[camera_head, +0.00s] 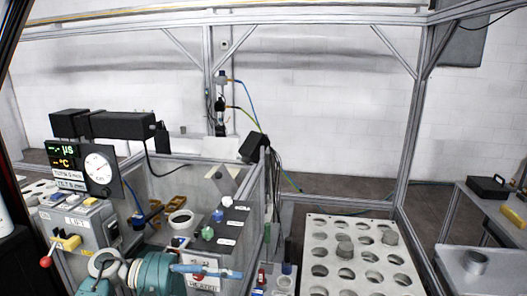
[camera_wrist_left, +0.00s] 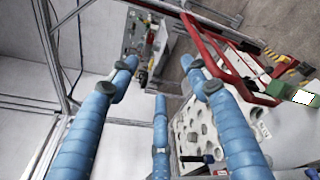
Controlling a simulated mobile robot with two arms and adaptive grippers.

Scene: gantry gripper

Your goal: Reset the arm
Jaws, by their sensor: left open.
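My left gripper (camera_head: 222,272) is at the bottom of the head view, left of centre. Its teal housing shows there with a blue finger pointing right. In the left wrist view the blue-wrapped fingers of the left gripper (camera_wrist_left: 158,75) are spread apart with nothing between them. In the head view the gripper appears in front of the control bench (camera_head: 185,245), and I cannot tell how far it is from it. My right arm and gripper are not in view.
A white plate with round holes (camera_head: 362,245) stands right of the bench, with grey pieces (camera_head: 344,241) on it. An instrument panel (camera_head: 75,165) and a red-knobbed lever (camera_head: 46,262) are at left. Frame posts (camera_head: 411,140) rise around. A side table (camera_head: 480,205) is at right.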

